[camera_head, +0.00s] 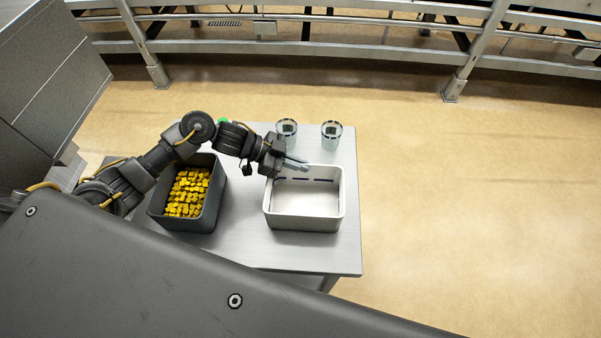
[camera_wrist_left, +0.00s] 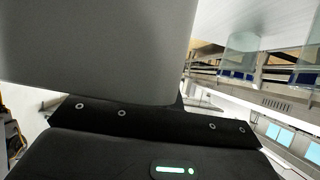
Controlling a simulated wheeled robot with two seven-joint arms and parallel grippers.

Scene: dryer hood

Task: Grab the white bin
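The white bin (camera_head: 306,223) stands on the metal table, open at the top and empty inside. Dark slot-like marks show along its inner far wall. My left gripper (camera_head: 297,164) is at the bin's far left corner, its fingers pointing right along the far rim. Whether the fingers touch or straddle the rim cannot be told. In the left wrist view a large pale grey-white surface (camera_wrist_left: 95,45), likely the bin's wall, fills the upper left, very close to the black gripper body (camera_wrist_left: 150,135). The fingertips do not show clearly there. My right gripper is not in view.
A dark grey bin (camera_head: 213,207) with yellow pieces (camera_head: 188,192) stands left of the white bin. Two clear cups, one left (camera_head: 287,130) and one right (camera_head: 332,132), stand behind it. The table (camera_head: 250,240) ends just right of the bin. Metal railings (camera_head: 300,46) run behind.

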